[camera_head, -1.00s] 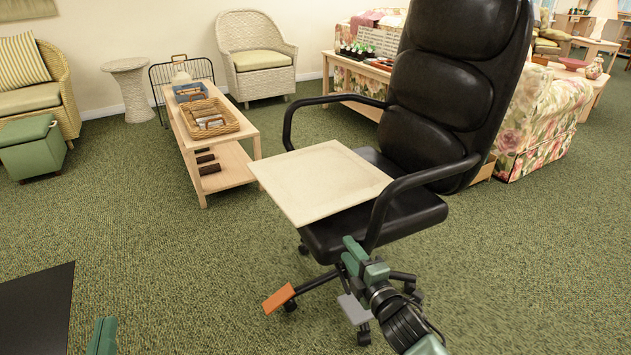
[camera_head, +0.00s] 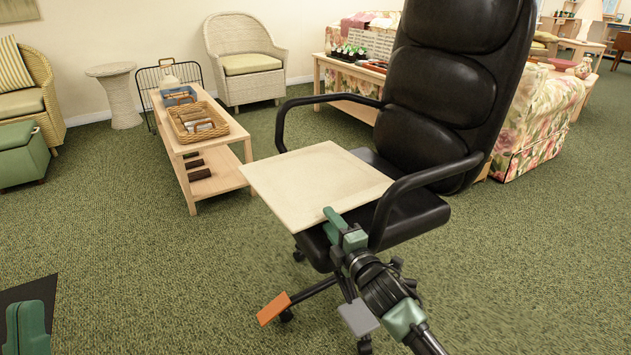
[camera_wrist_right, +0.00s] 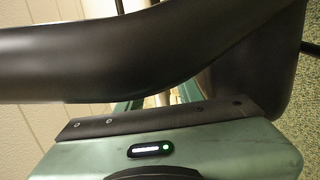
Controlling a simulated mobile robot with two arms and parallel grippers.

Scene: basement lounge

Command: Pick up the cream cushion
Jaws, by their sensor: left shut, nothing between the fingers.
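The cream cushion (camera_head: 315,180) is a flat square slab on the seat of the black office chair (camera_head: 410,215), its left side overhanging the seat. My right gripper (camera_head: 333,220) is at the cushion's near corner, its green tip overlapping the edge in the head view. Whether it grips the cushion is unclear. My left gripper (camera_head: 28,328) is at the bottom left corner, shut and empty, far from the cushion.
The chair's armrest (camera_head: 425,182) runs close beside my right gripper. A low wooden table (camera_head: 215,185) with a wicker tray (camera_head: 198,135) stands behind left. An orange pad (camera_head: 273,308) and a grey pad (camera_head: 358,318) are low by the chair base. Open carpet lies left.

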